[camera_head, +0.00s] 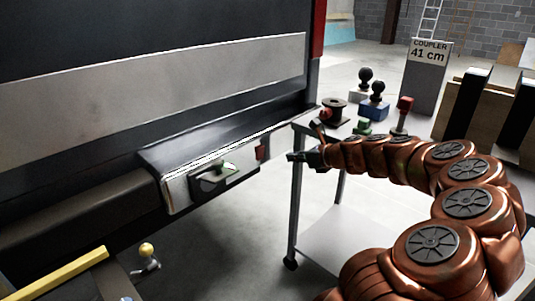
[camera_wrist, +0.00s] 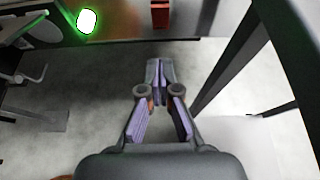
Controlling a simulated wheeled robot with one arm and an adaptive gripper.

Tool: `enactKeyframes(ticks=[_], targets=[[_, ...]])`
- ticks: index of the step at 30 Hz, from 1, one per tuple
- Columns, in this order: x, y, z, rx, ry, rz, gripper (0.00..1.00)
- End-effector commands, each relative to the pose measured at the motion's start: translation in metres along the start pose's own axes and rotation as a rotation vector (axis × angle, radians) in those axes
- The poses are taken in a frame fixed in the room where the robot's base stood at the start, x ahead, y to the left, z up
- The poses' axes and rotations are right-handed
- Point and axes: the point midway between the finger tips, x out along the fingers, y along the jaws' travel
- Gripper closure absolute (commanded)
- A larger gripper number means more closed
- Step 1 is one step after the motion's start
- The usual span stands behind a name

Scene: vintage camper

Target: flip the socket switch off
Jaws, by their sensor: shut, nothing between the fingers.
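A dark socket box (camera_head: 238,178) sits on a pale panel low on the camper's side. A small green part (camera_head: 222,167) is on its upper edge. In the wrist view a bright white spot with a green glow (camera_wrist: 87,21) shows at the top left. A small red piece (camera_head: 262,153) is at the panel's right end, and a red block (camera_wrist: 160,14) shows at the top of the wrist view. I cannot tell the switch's position. My gripper (camera_head: 290,157) is shut and empty, right of the panel and apart from it; its fingers (camera_wrist: 161,70) point toward the panel side.
A wheeled cart (camera_head: 340,240) stands to the right, with a dark spool (camera_head: 334,108), ball-topped pieces (camera_head: 376,95) and a red-topped piece (camera_head: 403,112) on its top.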

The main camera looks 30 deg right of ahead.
Motion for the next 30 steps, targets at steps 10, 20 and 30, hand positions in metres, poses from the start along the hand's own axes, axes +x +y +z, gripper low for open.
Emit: enactKeyframes(ticks=[10, 20, 30], targets=[[0.046, 0.001, -0.001, -0.002, -0.001, 0.001, 1.0], [0.086, 0.002, -0.001, -0.003, 0.002, 0.003, 1.0], [0.111, 0.001, 0.017, -0.003, 0.0, 0.001, 1.0]])
